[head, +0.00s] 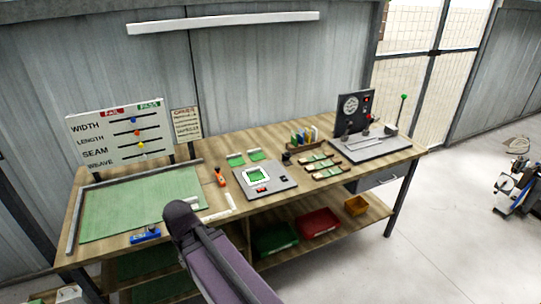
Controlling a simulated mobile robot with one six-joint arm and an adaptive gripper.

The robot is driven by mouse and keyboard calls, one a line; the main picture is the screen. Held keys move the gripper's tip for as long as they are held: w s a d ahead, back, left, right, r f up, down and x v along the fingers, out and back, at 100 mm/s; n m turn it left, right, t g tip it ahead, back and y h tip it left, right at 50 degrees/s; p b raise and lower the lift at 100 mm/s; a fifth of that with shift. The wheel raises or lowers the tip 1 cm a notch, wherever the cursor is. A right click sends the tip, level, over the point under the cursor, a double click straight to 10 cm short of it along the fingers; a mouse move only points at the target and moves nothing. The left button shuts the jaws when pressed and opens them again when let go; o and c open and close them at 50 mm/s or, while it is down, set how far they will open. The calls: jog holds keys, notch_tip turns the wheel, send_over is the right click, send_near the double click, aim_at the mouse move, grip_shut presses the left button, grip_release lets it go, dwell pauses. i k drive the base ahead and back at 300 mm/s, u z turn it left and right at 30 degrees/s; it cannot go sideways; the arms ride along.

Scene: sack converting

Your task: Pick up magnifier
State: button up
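I cannot make out a magnifier for certain. A small dark object (287,158) stands on the wooden workbench (224,150), between the grey device and the rack of coloured items. It may be the magnifier, but it is too small to tell. Only a dark, purple-grey link of my arm shows, rising from the bottom edge in front of the bench. My gripper is not in view.
A green mat (140,205) with a blue tool (145,235) lies at left. An orange tool (220,177) lies beside a grey device (277,186). A black panel (353,112) and metal plate (372,148) stand right.

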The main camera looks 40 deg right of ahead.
aim_at(286, 157)
jog(key=u, duration=0.25)
jog(key=i, duration=0.85)
jog(key=z, duration=0.45)
jog(key=i, duration=0.75)
jog(key=z, duration=0.45)
